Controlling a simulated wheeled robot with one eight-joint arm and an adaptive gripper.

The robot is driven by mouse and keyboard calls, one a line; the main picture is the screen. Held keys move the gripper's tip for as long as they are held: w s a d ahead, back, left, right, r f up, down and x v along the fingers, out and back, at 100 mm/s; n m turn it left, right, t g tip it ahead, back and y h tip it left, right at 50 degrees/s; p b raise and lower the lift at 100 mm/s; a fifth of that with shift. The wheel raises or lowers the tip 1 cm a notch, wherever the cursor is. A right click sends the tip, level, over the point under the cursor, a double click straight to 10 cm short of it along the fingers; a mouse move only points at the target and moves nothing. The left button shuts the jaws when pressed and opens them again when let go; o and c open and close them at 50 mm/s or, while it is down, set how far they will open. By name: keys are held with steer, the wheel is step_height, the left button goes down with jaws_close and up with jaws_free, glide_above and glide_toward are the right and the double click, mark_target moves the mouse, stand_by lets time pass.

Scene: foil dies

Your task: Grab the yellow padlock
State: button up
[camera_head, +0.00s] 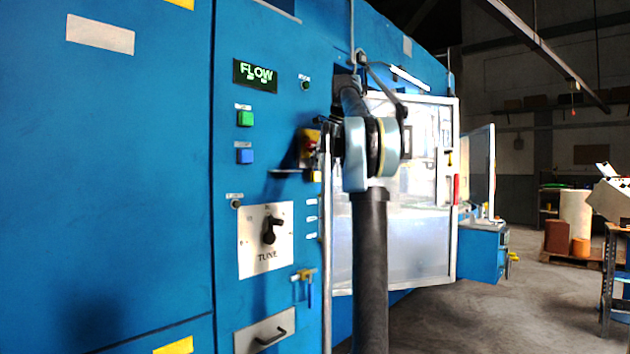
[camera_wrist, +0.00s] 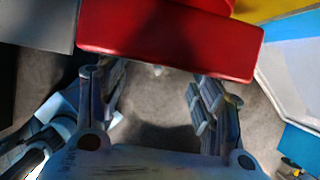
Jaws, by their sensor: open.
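In the head view a small yellow piece (camera_head: 315,177) shows just below a red and yellow device (camera_head: 308,148) on the blue machine front. It is too small to tell whether it is the padlock. My gripper (camera_head: 330,142) is a dark shape just right of that device, partly hidden by my arm. In the wrist view my gripper (camera_wrist: 152,88) has its two fingers apart, with nothing between them that I can make out. A large red block (camera_wrist: 170,38) lies across the view beyond the fingertips. A yellow surface (camera_wrist: 284,9) shows at the top right. No padlock shape is clear there.
The blue machine panel (camera_head: 100,180) fills the left, with a TUNE plate (camera_head: 265,240) and a yellow-and-blue valve (camera_head: 305,276). A pale framed door (camera_head: 425,240) stands behind my arm. Open floor (camera_head: 555,300) lies at the right, before a work stand (camera_head: 610,260).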

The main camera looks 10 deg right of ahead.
mark_target(318, 178)
steer(key=shift+x, duration=2.65)
steer(key=shift+a, duration=0.1)
steer(key=c, duration=1.2)
